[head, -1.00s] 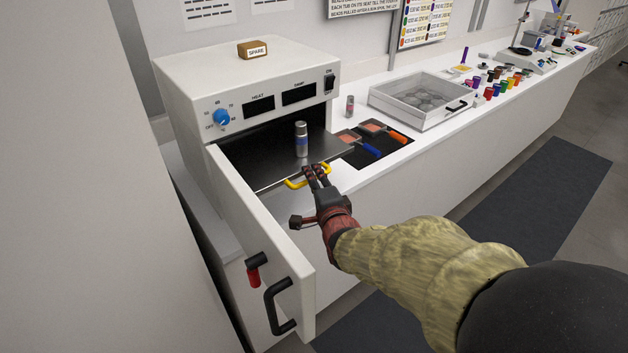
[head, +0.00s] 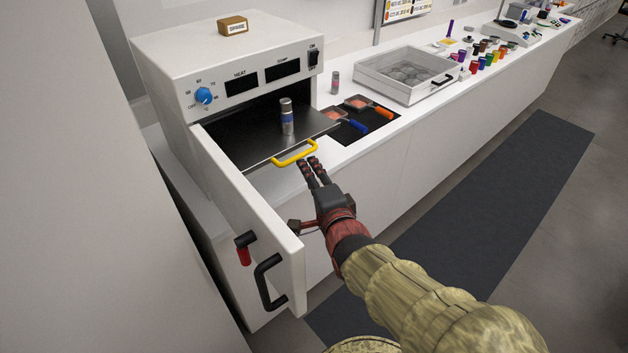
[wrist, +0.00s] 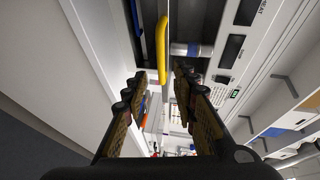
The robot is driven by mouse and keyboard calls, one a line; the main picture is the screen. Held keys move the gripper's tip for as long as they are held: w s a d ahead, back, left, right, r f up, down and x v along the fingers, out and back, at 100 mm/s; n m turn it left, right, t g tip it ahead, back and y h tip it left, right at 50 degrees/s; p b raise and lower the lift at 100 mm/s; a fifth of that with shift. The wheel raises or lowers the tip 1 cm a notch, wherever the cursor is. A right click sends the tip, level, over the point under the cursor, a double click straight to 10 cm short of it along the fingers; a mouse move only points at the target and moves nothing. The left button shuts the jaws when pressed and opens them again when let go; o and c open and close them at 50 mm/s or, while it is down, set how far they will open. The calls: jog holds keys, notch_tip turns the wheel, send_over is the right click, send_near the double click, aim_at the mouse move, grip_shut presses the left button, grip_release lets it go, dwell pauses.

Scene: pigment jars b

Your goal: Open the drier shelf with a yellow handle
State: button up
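The drier (head: 240,55) is a white box with its door (head: 250,215) swung open toward me. Its grey metal shelf (head: 262,143) sticks out past the drier's front. The yellow handle (head: 294,153) is on the shelf's front edge. A grey can with a blue band (head: 287,118) stands upright on the shelf. My gripper (head: 309,161) is just in front of the handle, near its right end, and looks clear of it. In the wrist view the fingers (wrist: 160,80) are apart and empty, and the yellow handle (wrist: 161,50) shows beyond their tips.
The open door, with a black handle (head: 268,283) and a red-and-black latch (head: 244,248), stands left of my arm. Right of the drier, the white counter holds a black mat (head: 352,130) with two scoops, a small can (head: 335,83) and a clear-lidded tray (head: 410,73).

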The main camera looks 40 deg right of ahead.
jog(key=shift+v, duration=1.4)
jog(key=shift+s, duration=0.15)
